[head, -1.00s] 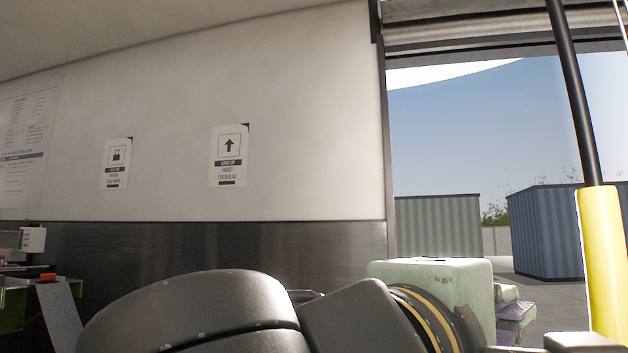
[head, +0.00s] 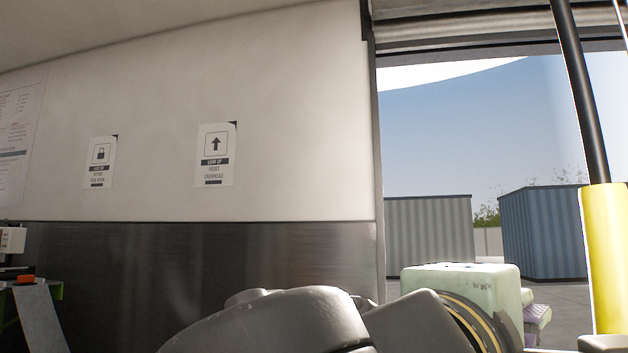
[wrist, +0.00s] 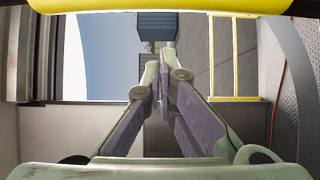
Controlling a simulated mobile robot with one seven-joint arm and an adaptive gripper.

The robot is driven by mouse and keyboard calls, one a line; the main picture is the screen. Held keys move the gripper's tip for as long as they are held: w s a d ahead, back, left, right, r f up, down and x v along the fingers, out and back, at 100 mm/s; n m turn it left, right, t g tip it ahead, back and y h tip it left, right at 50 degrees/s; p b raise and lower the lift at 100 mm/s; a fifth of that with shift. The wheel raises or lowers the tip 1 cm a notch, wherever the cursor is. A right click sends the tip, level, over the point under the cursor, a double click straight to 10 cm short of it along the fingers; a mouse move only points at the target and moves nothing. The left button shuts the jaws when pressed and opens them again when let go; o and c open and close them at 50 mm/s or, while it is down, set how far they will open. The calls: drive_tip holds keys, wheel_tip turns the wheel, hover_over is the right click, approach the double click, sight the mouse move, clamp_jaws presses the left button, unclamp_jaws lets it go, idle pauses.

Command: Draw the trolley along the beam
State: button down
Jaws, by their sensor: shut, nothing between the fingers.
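No overhead beam or trolley can be made out in either view. My gripper (wrist: 161,72) shows in the wrist view with its purple-padded fingers together and nothing between them. In the head view its pale green body (head: 460,290) is at the lower right, and its fingers show partly beyond the body, in front of the open doorway. A yellow sleeve (head: 606,255) on a black pole (head: 580,90) stands at the right edge of the head view. A yellow bar (wrist: 160,5) crosses the top of the wrist view. I cannot tell whether they are one thing.
A wall sign with an up arrow (head: 215,153) and a lock sign (head: 100,162) hang left of the doorway. A bench (head: 25,300) is at the lower left. Outside are grey (head: 430,232) and blue (head: 542,235) containers. Yellow rails (wrist: 235,55) show in the wrist view.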

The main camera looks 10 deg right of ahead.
drive_tip(key=shift+s+d+b, duration=0.15)
drive_tip(key=shift+s+d, duration=0.1)
drive_tip(key=shift+d, duration=0.4)
drive_tip(key=shift+s+d+b, duration=0.15)
drive_tip(key=shift+s+d, duration=0.15)
drive_tip(key=shift+d, duration=0.35)
drive_tip(key=shift+s+d+b, duration=0.15)
drive_tip(key=shift+s+d, duration=0.1)
drive_tip(key=shift+d, duration=0.4)
